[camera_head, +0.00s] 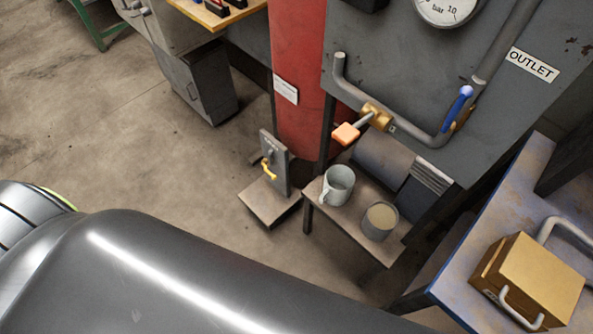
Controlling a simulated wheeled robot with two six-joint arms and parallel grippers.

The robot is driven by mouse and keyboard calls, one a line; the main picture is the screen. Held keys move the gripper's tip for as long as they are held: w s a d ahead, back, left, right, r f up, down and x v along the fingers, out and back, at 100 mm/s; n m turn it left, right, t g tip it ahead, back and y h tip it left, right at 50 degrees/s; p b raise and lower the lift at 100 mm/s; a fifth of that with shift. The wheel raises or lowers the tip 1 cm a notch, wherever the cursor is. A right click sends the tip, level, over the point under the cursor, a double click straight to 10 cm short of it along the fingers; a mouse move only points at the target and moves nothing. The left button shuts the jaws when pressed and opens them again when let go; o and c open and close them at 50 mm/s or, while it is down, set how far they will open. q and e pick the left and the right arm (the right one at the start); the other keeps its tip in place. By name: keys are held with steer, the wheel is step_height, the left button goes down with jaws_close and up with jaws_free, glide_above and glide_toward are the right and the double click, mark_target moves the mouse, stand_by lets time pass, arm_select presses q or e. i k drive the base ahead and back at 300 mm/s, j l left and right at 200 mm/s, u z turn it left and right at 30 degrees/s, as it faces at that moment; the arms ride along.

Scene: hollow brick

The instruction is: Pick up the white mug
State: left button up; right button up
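The white mug (338,186) stands upright on a small brown table (341,222) right of the middle of the head view. It looks greyish white, its open top faces up and it seems empty. Its handle is on its left side. A grey cup or can (380,221) with a tan top or filling stands to its right, close by. Neither of my grippers can be made out in this view. A large dark metal part, probably mine, fills the lower left and hides the floor there.
A grey panel with pipes, a blue-handled valve (459,108) and an orange knob (346,133) overhangs behind the mug. A red cylinder (297,80) stands behind left. A bracket (275,163) with a yellow lever is left. A brass-coloured box (530,285) sits on the right bench.

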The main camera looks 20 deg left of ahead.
mark_target(340, 179)
steer(key=u, duration=0.2)
steer(key=k+j, duration=0.1)
steer(key=j, duration=1.3)
steer(key=k+j, duration=0.15)
steer(key=j, duration=0.55)
steer(key=u, duration=0.05)
